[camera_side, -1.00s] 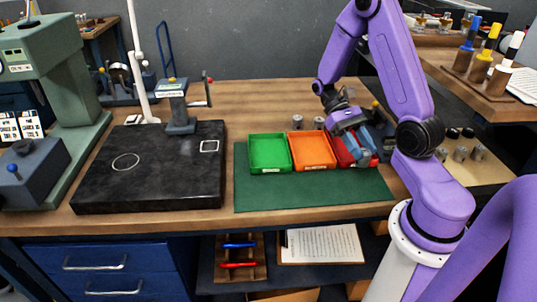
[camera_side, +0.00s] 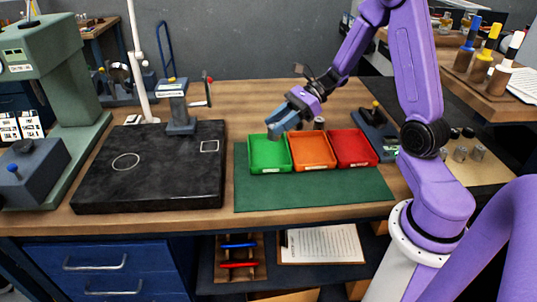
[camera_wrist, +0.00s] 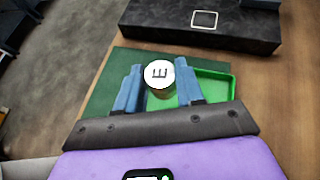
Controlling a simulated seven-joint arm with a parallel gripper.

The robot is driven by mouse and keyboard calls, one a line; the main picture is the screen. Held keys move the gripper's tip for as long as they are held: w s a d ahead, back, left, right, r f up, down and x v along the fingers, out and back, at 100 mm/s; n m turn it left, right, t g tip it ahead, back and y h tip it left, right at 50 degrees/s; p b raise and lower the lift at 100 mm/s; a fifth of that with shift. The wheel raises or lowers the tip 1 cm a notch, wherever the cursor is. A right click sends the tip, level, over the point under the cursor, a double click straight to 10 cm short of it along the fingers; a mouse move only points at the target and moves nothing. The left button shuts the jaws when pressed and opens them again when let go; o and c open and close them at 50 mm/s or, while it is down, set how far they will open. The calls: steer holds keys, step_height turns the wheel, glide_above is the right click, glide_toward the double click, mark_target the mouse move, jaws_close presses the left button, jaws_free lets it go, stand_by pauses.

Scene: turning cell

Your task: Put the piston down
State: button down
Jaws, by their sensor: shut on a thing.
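The piston (camera_wrist: 160,78), a short metal cylinder with a white top marked with a letter like E, is between my gripper's blue fingers in the wrist view. My gripper (camera_side: 274,130) is shut on it and hangs above the back of the green tray (camera_side: 269,172). In the wrist view the green tray (camera_wrist: 217,76) shows beyond and right of the piston. In the side view the fingers mostly hide the piston. The orange tray (camera_side: 312,167) and the red tray (camera_side: 354,164) stand to the right of the green one, and look empty.
A green mat (camera_side: 310,195) lies under the trays. A grey cylinder (camera_side: 319,123) stands behind the orange tray. A black plate (camera_side: 150,170) lies on the left.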

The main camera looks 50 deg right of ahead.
mark_target(273, 153)
steer(key=shift+w+d+f+m+t+h, duration=0.15)
steer(key=shift+w+f+m+t, duration=0.25)
steer(key=shift+f, duration=0.8)
steer(key=shift+w+d+f+m+t+h, duration=0.1)
steer(key=shift+w+f+m+t+h, duration=0.25)
steer(key=shift+f, duration=0.9)
steer(key=shift+w+d+f+m+t, duration=0.15)
steer(key=shift+w+f+m+t, duration=0.3)
steer(key=shift+f, duration=0.75)
steer(key=shift+w+f, duration=0.1)
steer(key=c, duration=0.7)
jaws_free()
